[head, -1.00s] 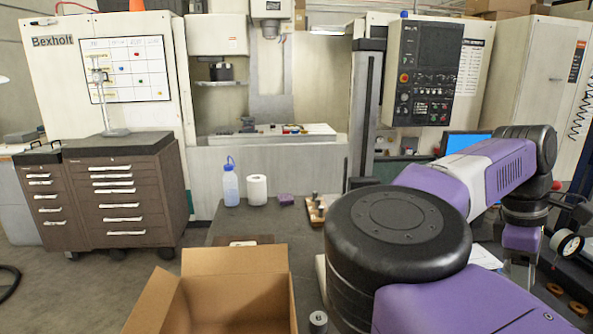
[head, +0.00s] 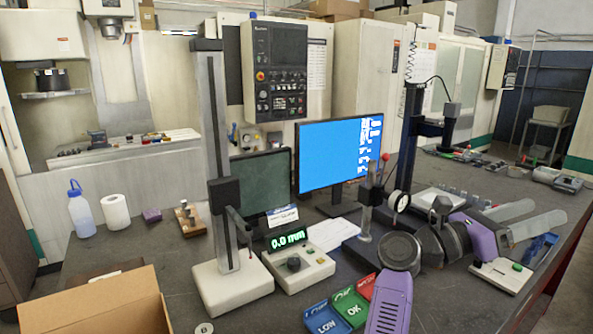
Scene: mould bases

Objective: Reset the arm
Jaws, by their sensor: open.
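My arm reaches in from the bottom of the head view, bent low over the right half of the bench. My gripper (head: 549,210) is at its far end, with two grey fingers pointing right and spread apart. Nothing shows between the fingers, so it looks empty. Whether the fingers touch anything below cannot be told.
A height gauge (head: 217,160), a 0.0 mm readout box (head: 297,268), a monitor (head: 338,153) and a dial gauge stand (head: 368,210) crowd the bench. LOW and OK trays (head: 347,308) lie in front. A cardboard box (head: 100,308) is at lower left.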

